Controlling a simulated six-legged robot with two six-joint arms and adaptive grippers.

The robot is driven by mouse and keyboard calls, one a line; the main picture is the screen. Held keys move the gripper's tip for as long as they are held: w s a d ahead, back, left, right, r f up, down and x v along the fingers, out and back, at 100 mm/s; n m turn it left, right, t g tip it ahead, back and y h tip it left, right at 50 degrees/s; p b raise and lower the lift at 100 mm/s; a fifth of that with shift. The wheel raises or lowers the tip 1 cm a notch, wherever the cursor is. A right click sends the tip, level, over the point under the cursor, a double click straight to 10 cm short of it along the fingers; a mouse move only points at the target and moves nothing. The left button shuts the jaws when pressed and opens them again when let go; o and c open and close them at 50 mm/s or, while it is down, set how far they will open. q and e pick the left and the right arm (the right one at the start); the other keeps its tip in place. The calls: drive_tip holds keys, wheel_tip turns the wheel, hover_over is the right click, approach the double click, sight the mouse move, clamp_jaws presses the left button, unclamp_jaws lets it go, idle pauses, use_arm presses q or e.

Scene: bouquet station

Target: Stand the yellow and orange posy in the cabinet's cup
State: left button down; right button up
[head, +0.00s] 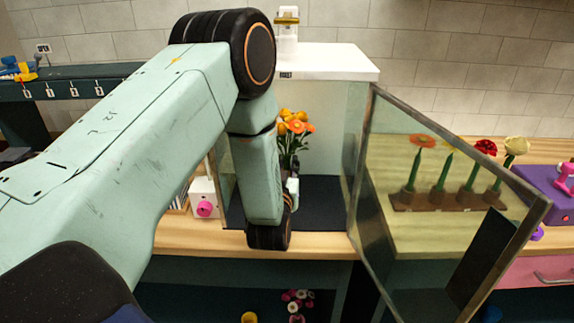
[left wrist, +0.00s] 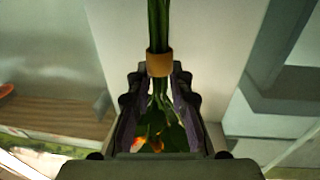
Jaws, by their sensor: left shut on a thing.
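The yellow and orange posy (head: 295,126) is upright inside the cabinet (head: 327,62), flowers up, its lower part hidden behind my left arm. In the left wrist view my left gripper (left wrist: 159,78) is shut on the posy, around its green stems (left wrist: 159,24) near a tan band (left wrist: 159,64). In the head view the gripper's fingers are hidden by my wrist. The cabinet's glass door (head: 440,205) stands open to the right. I cannot make out the cup; a small white piece beside my wrist is too covered to name. My right gripper is not in view.
Through the door glass, several single flowers stand in a brown holder (head: 440,199). A purple box (head: 549,190) is at the far right. A white box with a pink knob (head: 205,209) stands left of the cabinet. The dark cabinet floor (head: 325,205) is clear right of my wrist.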

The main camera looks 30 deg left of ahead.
use_arm(q)
drive_tip(key=shift+f+b, duration=0.45)
drive_tip(key=shift+f, duration=0.05)
drive_tip(key=c, duration=1.1)
unclamp_jaws()
drive_tip(key=shift+c, duration=0.2)
drive_tip(key=o, duration=0.6)
drive_tip(key=shift+c, duration=0.2)
drive_tip(key=p+v, duration=0.1)
drive_tip(key=v, duration=0.8)
